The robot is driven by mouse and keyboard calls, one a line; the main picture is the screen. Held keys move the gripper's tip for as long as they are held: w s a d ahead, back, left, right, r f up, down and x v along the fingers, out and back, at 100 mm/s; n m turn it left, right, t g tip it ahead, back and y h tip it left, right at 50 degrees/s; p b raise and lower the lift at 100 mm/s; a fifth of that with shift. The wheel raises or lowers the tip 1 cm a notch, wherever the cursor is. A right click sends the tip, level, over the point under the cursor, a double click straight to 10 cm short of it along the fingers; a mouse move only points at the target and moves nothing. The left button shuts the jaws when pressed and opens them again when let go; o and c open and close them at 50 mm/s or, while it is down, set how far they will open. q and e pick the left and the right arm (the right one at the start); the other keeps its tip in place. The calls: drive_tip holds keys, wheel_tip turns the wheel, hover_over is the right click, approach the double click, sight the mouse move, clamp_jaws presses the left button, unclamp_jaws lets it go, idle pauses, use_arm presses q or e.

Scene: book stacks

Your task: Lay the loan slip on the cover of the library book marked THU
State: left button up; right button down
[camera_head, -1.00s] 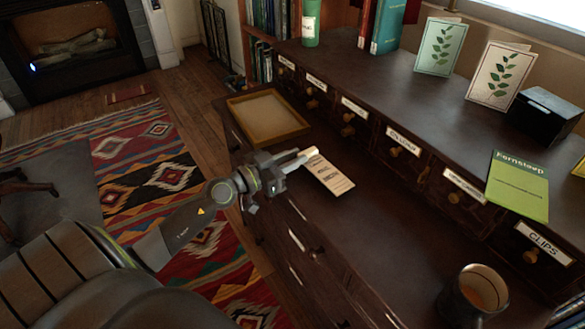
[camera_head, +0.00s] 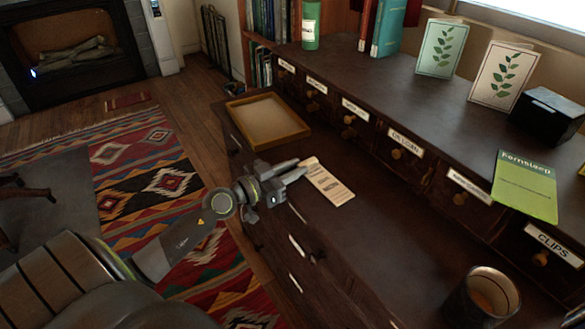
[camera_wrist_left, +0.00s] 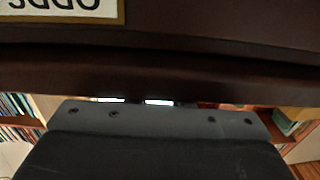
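The cream loan slip (camera_head: 329,184) lies on the lower desktop, with dark print too small to read. My left gripper (camera_head: 303,165) is at its upper left end; the two fingers look parted, and I cannot tell whether they touch the slip. The slip does not show clearly in the left wrist view, which has the dark gripper body (camera_wrist_left: 160,140) close up. I can read THU on no book. A green book (camera_head: 525,186) marked Fernsleep lies over the edge of the raised shelf. My right gripper is not in view.
A wooden tray (camera_head: 268,142) sits at the desk's far left. A mug (camera_head: 482,298) stands at the near right. Labelled small drawers (camera_head: 397,153) line the raised shelf, which holds two leaf cards (camera_head: 438,48) and a black box (camera_head: 546,112). Desktop between slip and mug is clear.

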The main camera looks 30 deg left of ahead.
use_arm(q)
drive_tip(key=o, duration=0.4)
drive_tip(key=shift+c, duration=0.2)
